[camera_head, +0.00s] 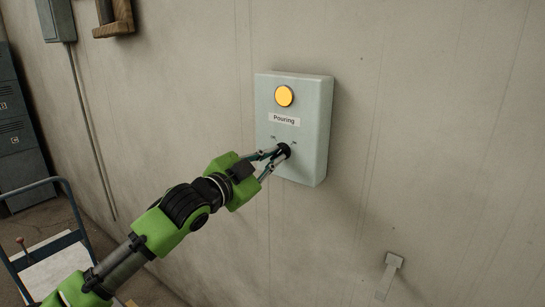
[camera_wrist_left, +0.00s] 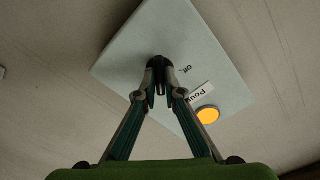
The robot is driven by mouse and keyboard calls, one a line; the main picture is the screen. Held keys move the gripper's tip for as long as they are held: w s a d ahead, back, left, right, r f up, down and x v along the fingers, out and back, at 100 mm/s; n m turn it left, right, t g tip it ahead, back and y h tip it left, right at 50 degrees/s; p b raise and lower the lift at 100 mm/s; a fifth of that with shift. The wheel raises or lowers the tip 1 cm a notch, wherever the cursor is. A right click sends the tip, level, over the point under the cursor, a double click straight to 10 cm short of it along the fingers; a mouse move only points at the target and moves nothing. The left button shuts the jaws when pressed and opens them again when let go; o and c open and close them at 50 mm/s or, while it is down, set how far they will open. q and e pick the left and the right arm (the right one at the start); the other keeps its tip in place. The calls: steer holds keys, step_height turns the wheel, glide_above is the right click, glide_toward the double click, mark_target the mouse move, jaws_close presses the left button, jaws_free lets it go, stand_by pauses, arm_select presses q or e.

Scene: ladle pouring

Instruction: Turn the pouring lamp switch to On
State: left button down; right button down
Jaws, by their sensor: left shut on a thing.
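A pale grey switch box (camera_head: 317,125) is fixed to the wall, with a label reading "Pouring" (camera_head: 284,119). A round lamp (camera_head: 284,96) at its top glows yellow-orange; it also shows in the left wrist view (camera_wrist_left: 208,115). A black rotary switch knob (camera_head: 285,149) sits below the label. My left gripper (camera_head: 279,155) is shut on the knob, its fingertips on either side of it. In the left wrist view the fingers (camera_wrist_left: 160,72) meet at the knob and hide most of it. A small "Off" mark shows beside it there; the knob's pointing direction is hard to tell. My right gripper is not in view.
A small bracket (camera_head: 391,272) sticks out of the wall at lower right. A blue-framed cart (camera_head: 50,236) stands at lower left, near grey lockers (camera_head: 15,135). A grey box (camera_head: 55,20) and cable are on the wall at upper left. The wall around the switch box is clear.

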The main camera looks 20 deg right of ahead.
arm_select(q)
steer(key=shift+m, duration=0.6)
steer(key=c, duration=2.1)
jaws_free()
steer(key=shift+c, duration=0.2)
steer(key=shift+a, duration=0.1)
steer(key=v, duration=1.2)
